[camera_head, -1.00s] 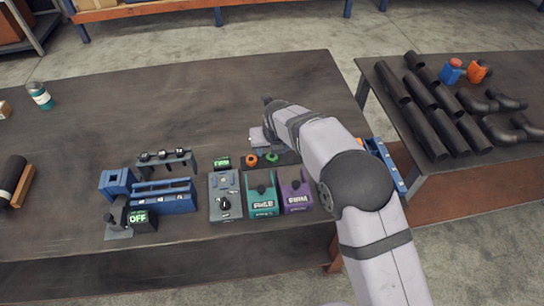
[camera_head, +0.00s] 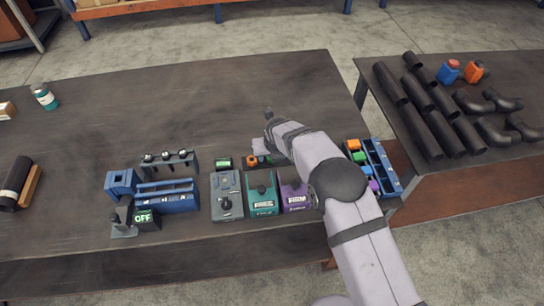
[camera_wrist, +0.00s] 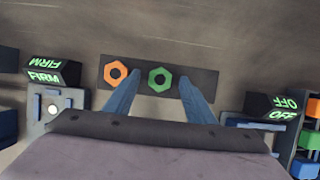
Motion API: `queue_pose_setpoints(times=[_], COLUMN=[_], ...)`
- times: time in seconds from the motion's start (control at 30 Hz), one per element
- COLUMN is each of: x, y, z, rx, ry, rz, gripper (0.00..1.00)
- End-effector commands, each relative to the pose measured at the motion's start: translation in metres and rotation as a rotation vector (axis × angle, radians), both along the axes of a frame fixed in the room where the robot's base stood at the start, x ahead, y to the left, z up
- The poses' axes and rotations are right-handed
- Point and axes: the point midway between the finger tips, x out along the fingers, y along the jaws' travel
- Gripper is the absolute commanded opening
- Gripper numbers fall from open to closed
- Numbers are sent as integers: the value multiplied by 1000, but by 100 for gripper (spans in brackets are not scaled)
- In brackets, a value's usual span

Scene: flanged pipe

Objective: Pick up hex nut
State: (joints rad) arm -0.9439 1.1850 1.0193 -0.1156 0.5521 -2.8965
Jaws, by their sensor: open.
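Two hex nuts lie on a dark plate (camera_wrist: 208,84) in the wrist view: an orange nut (camera_wrist: 115,73) on the left and a green nut (camera_wrist: 160,79) to its right. My gripper (camera_wrist: 159,89) is open and empty, with its blue fingers on either side of the green nut's line. The left fingertip lies between the two nuts in the picture. I cannot tell the height of the fingertips above the plate. In the head view the orange nut (camera_head: 252,161) shows beside my arm, and the green nut is hidden behind it.
A FIRM display (camera_wrist: 50,75) and an OFF display (camera_wrist: 275,108) flank the plate in the wrist view. Teal (camera_head: 263,195) and purple (camera_head: 295,197) devices stand near the front edge. A blue rack (camera_head: 380,165) holds coloured parts. The table behind the plate is clear.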

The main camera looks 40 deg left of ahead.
Motion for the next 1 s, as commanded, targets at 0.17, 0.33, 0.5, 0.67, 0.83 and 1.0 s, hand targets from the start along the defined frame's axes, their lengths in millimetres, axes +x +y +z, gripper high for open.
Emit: queue_pose_setpoints(times=[0.17,0.33,0.5,0.67,0.83,1.0], x=[0,0,0,0,1,1], y=[0,0,0,1,1,1], z=[-1,0,0,0,6,23], rx=[0,0,1,1,3,5], ry=[0,0,-1,-1,-1,-3], rz=[0,0,0,0,0,-1], gripper=[50,24,4,4,4,4])
